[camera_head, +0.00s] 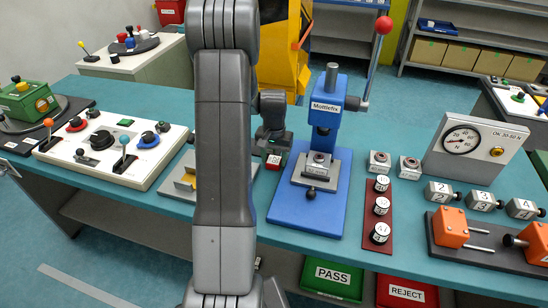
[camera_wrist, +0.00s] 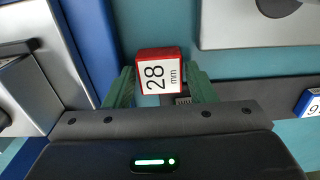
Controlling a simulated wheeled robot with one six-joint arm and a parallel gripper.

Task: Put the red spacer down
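The red spacer (camera_wrist: 158,72) has a white top marked "28 mm" and sits between the green fingertips of my gripper (camera_wrist: 160,85) in the wrist view. The fingers appear to touch its left and right sides. In the head view the red spacer (camera_head: 273,162) shows low, close to the teal bench (camera_head: 150,204), left of the blue press. My gripper (camera_head: 272,140) is just behind and above it, with its fingers mostly hidden. I cannot tell whether the spacer rests on the bench.
The blue press (camera_head: 310,205) stands immediately right of the spacer. A grey fixture with a yellow block (camera_head: 187,181) and a white control panel (camera_head: 115,147) lie to the left. A blue-sided spacer (camera_wrist: 312,103) shows at the wrist view's right edge.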

